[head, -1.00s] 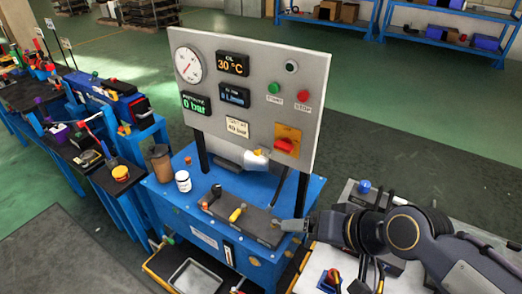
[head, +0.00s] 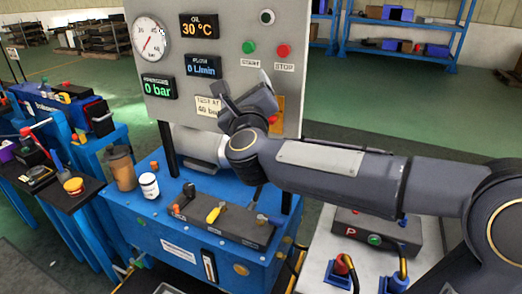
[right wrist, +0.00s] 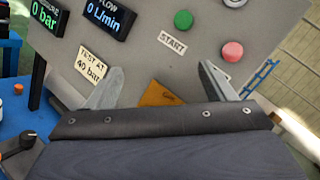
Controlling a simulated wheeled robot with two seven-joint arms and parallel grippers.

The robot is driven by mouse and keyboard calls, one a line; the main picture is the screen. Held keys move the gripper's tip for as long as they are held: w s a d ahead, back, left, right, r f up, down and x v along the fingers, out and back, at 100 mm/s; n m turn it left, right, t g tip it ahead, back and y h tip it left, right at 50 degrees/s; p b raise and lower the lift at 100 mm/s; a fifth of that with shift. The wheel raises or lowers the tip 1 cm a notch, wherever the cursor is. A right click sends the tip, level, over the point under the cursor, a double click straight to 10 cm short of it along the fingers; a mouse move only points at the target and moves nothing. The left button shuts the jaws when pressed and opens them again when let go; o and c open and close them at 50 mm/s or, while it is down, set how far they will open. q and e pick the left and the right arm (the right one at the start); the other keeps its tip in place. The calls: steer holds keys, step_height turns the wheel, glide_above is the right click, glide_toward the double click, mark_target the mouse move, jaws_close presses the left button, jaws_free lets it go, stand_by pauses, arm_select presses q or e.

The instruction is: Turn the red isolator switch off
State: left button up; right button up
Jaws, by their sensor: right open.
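The red isolator switch (head: 273,119) is on a yellow-orange plate (head: 280,101) low on the right of the grey panel. My right gripper and wrist cover most of it in the head view, and only a bit of red shows. In the right wrist view the plate's upper corner (right wrist: 160,95) shows between the fingers, and the switch is hidden behind the gripper body. My right gripper (head: 242,86) is open and empty in front of the panel, its fingers (right wrist: 161,70) pointing up the panel. I cannot tell whether it touches anything. My left gripper is out of view.
The grey panel (head: 225,75) also carries a green start button (head: 249,47), a red stop button (head: 284,51), displays and a gauge.

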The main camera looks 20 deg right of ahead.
step_height(320, 180, down, 11)
steer(key=m+g+h+b, duration=0.5)
steer(key=m+g+h, duration=0.2)
steer(key=m, duration=0.6)
arm_select(q)
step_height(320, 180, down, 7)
steer(key=shift+p, duration=0.3)
arm_select(e)
steer(key=x, duration=0.7)
steer(key=shift+w+d, duration=0.15)
steer(key=shift+d, duration=0.25)
steer(key=shift+r, duration=0.1)
steer(key=c, duration=1)
